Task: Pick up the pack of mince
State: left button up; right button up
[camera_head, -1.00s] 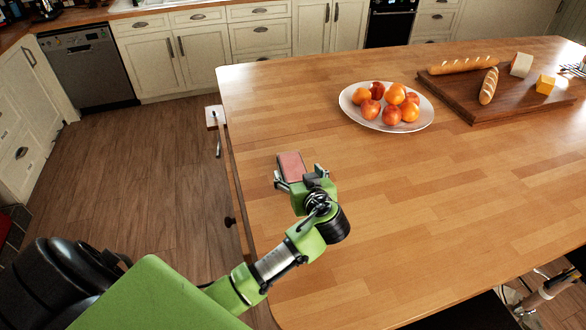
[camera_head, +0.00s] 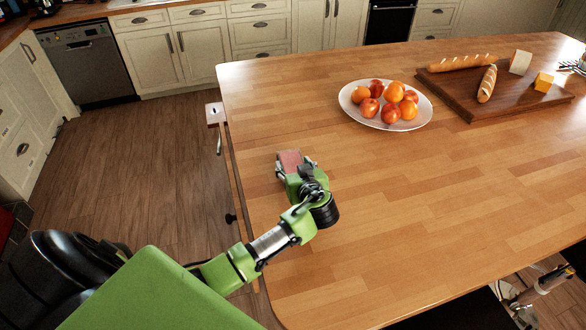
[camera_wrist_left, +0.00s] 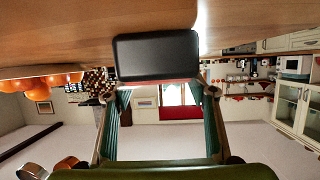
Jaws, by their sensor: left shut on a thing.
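The pack of mince (camera_head: 289,158) is a small pinkish-red pack near the left side of the wooden island top. In the left wrist view its dark tray (camera_wrist_left: 155,55) shows close ahead, against the wooden top. My left gripper (camera_head: 296,166) is shut on the pack, with one finger at each side of it. The gripper's body hides the near part of the pack in the head view. I cannot tell whether the pack is clear of the wood. Part of my right arm shows at the lower right edge; its jaws cannot be made out.
A white plate (camera_head: 349,110) of oranges and red fruit stands behind and right of the pack. A dark cutting board (camera_head: 480,110) with bread and cheese lies at the back right. The island top (camera_head: 420,190) is bare between them and the front edge. An open drawer (camera_head: 215,113) juts out at left.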

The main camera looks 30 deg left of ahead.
aim_at(294, 167)
pick_arm(q)
jog(key=shift+r, duration=0.15)
jog(key=shift+w+r+b, duration=0.1)
jog(key=shift+r+b, duration=1)
jog(key=shift+r, duration=0.3)
jog(key=s+r+b, duration=0.3)
jog(key=s+r, duration=0.7)
jog(key=s, duration=0.4)
jog(key=shift+a, duration=0.45)
jog(key=shift+f, duration=0.1)
